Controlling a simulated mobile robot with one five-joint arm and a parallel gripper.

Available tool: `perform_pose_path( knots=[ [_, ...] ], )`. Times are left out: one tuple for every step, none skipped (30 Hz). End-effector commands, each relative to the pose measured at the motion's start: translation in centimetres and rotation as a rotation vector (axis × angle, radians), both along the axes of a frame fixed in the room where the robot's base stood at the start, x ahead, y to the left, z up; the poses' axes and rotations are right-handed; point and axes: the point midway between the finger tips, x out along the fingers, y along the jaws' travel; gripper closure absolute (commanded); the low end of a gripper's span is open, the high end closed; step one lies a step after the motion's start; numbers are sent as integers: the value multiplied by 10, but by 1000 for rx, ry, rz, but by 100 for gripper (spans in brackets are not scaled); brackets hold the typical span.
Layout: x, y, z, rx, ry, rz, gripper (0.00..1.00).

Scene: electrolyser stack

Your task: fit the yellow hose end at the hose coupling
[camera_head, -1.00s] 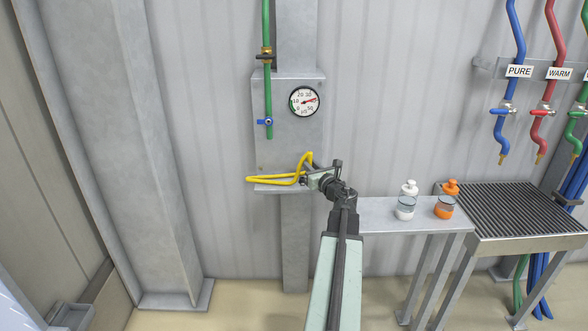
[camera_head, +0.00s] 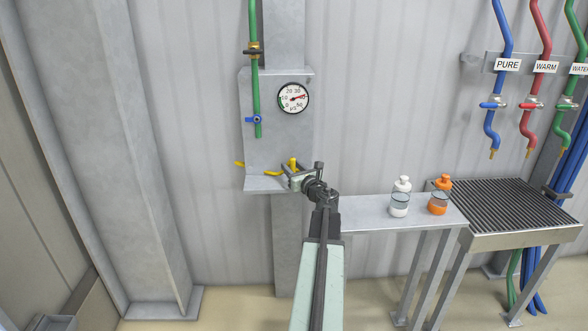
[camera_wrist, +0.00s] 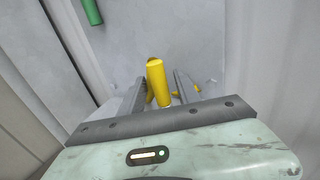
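The yellow hose (camera_head: 273,173) lies low at the grey wall panel's small ledge, and only pieces of it show. Its end (camera_wrist: 158,82) stands up between my fingers in the wrist view; in the head view this is the short upright yellow stub (camera_head: 293,163). My gripper (camera_head: 297,170) is at the ledge with its fingers apart. In the wrist view, my gripper (camera_wrist: 160,82) shows narrow gaps beside the hose end, so it looks open around it. The green pipe (camera_head: 258,128) with the blue valve (camera_head: 255,119) ends above and to the left; I take its lower end as the coupling.
A round gauge (camera_head: 293,98) sits on the panel above my gripper. To the right, a narrow table (camera_head: 370,213) carries a white bottle (camera_head: 400,197) and an orange bottle (camera_head: 439,195). A grated bench (camera_head: 500,205) stands beyond. The panel's face below the gauge is clear.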

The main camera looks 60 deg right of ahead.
Motion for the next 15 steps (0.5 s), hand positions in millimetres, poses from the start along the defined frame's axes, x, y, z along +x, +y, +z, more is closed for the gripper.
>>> perform_pose_path(
  knots=[
    [0,0,0,0,0,0,61],
    [0,0,0,0,0,-1,61],
    [0,0,0,0,0,-1,61],
    [-1,0,0,0,0,-1,61],
    [-1,0,0,0,0,-1,61],
    [-4,1,0,0,0,-2,61],
    [-6,3,0,0,0,-2,61],
    [-10,5,0,0,0,-3,61],
    [-16,9,0,0,0,-4,61],
    [-22,13,0,0,0,-4,61],
    [-28,17,0,0,0,-4,61],
    [-36,23,0,0,0,-4,61],
    [-44,27,0,0,0,-5,61],
    [-50,31,0,0,0,-5,61],
    [-59,37,0,0,0,-5,61]
  ],
)
